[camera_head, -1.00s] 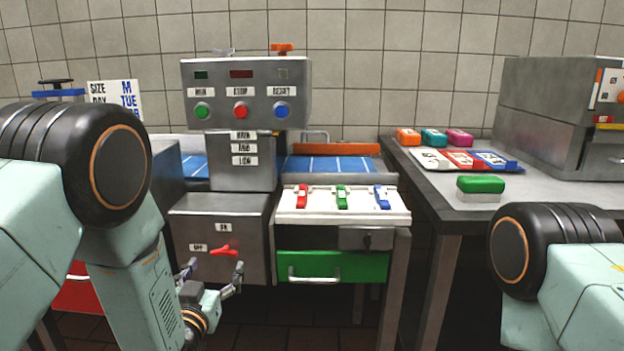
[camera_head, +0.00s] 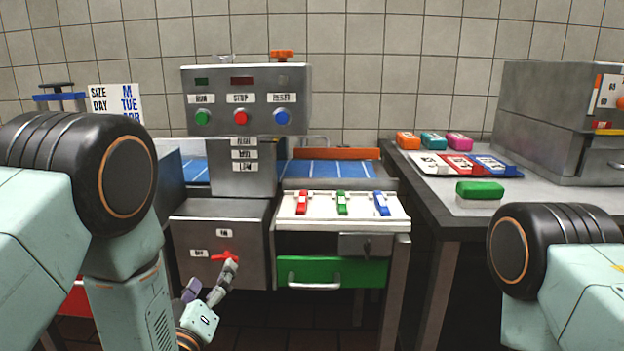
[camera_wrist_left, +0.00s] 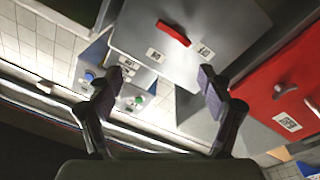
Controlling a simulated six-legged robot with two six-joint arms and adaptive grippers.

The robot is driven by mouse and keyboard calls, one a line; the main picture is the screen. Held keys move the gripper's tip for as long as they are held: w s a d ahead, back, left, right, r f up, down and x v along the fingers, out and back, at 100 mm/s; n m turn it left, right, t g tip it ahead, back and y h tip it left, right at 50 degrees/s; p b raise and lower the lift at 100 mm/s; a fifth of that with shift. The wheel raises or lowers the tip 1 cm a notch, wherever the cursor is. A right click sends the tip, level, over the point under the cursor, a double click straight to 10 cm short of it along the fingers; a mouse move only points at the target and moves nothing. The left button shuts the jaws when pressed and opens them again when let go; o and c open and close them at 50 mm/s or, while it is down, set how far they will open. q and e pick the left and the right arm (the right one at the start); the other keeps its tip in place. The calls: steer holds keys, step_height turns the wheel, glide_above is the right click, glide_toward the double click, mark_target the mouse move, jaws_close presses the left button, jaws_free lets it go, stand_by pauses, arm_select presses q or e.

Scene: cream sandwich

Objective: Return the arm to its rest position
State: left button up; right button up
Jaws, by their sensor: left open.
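My left gripper (camera_head: 209,281) is low at the centre left of the head view, in front of the grey cabinet (camera_head: 190,235) with the red switch lever (camera_head: 222,256). One fingertip overlaps the lever's right end in the head view; I cannot tell from there whether they touch. In the left wrist view the gripper (camera_wrist_left: 157,80) is open with nothing between its fingers, and the red lever (camera_wrist_left: 173,33) shows beyond them, apart from both. My right gripper is out of view; only part of my right arm shows at the right.
A green drawer (camera_head: 345,271) sits under a white panel (camera_head: 322,212) with red, green and blue clips. A control box (camera_head: 246,98) stands above. A side table (camera_head: 440,190) at the right holds colored blocks and a tray. A red front (camera_wrist_left: 290,85) shows in the wrist view.

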arm_select(q)
steer(key=shift+s+a+f+n+g+p, duration=0.15)
steer(key=shift+s+a+f+n+p, duration=0.2)
steer(key=shift+n+p, duration=1.45)
steer(key=shift+s+a+f+n+g+p, duration=0.25)
steer(key=shift+f+n+p, duration=0.2)
steer(key=shift+n+p, duration=1.35)
steer(key=shift+s+a+f+n+g+p, duration=0.1)
steer(key=shift+s+a+f+n+p, duration=0.25)
steer(key=shift+n+p, duration=1.45)
steer(key=shift+f+n+b, duration=0.1)
steer(key=shift+n+b, duration=0.3)
steer(key=shift+b, duration=0.1)
